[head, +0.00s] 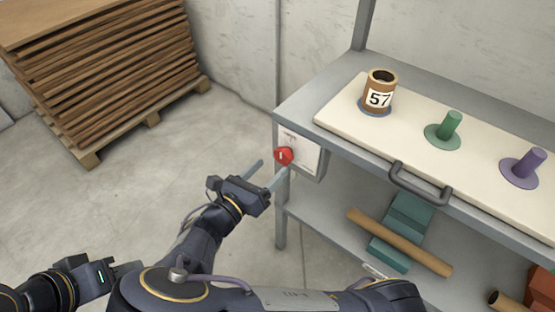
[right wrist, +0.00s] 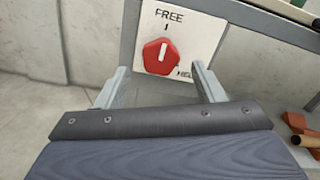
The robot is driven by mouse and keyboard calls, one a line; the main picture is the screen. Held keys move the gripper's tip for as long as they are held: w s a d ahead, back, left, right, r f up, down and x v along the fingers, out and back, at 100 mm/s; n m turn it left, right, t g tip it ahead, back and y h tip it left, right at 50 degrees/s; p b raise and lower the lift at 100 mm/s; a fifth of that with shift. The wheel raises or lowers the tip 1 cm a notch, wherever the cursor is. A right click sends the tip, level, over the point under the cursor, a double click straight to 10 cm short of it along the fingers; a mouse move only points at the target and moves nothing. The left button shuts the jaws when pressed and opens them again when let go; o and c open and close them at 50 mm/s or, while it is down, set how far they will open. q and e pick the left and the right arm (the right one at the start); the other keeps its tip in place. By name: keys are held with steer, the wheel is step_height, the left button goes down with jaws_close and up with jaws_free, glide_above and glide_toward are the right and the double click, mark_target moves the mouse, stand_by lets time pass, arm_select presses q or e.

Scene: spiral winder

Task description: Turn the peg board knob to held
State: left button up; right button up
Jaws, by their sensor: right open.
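The red knob (head: 283,156) sits on a white plate (head: 303,150) at the near left corner of the peg board bench. In the right wrist view the knob (right wrist: 161,57) is a red faceted dial with a white pointer line. The pointer is nearly upright, towards the word FREE above; HELD is printed at the lower right, partly hidden by a finger. My right gripper (head: 267,172) is open, its fingers reaching towards the knob, one to each side in the wrist view, with no clear contact. My left gripper (head: 118,270) is low at the left, away from the bench.
The cream peg board (head: 340,122) carries a brown tube marked 57 (head: 380,92), a green peg (head: 449,127) and a purple peg (head: 528,165). A grey handle (head: 420,187) juts from the bench front. A cardboard tube (head: 400,242) lies below. Stacked boards (head: 110,70) stand far left; floor between is clear.

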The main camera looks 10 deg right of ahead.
mark_target(281, 158)
steer(key=b+x, duration=0.1)
steer(key=x, duration=0.4)
steer(key=shift+d, duration=0.1)
steer(key=c, duration=1)
